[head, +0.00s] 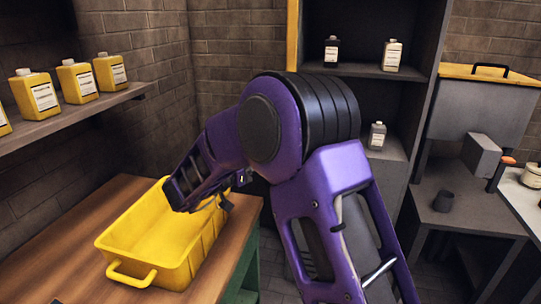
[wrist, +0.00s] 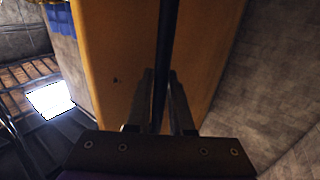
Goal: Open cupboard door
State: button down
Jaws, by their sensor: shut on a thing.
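In the wrist view my gripper (wrist: 161,76) has its two fingers on either side of a dark upright bar (wrist: 168,30), shut on it. The bar runs up in front of a yellow-orange panel (wrist: 110,55), which looks like the cupboard door and its handle. In the head view the grey cupboard (head: 365,70) stands behind my arm with its shelves showing. A narrow yellow upright strip (head: 293,35) lies along its left side; I cannot tell whether it is the door's edge. My arm hides the lower left of the cupboard, and the fingers cannot be made out there.
A yellow crate (head: 115,240) stands on the wooden bench (head: 75,240) at the left, close to my arm. Yellow bottles stand on a wall shelf (head: 70,120). Small bottles (head: 393,55) stand in the cupboard. A grey bench (head: 470,215) is at the right.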

jog(key=shift+r, duration=0.1)
dwell(0.3)
jog(key=c, duration=0.8)
grip_release()
jog(key=shift+w, duration=0.1)
jog(key=v, duration=1.7)
jog(key=shift+a, duration=0.15)
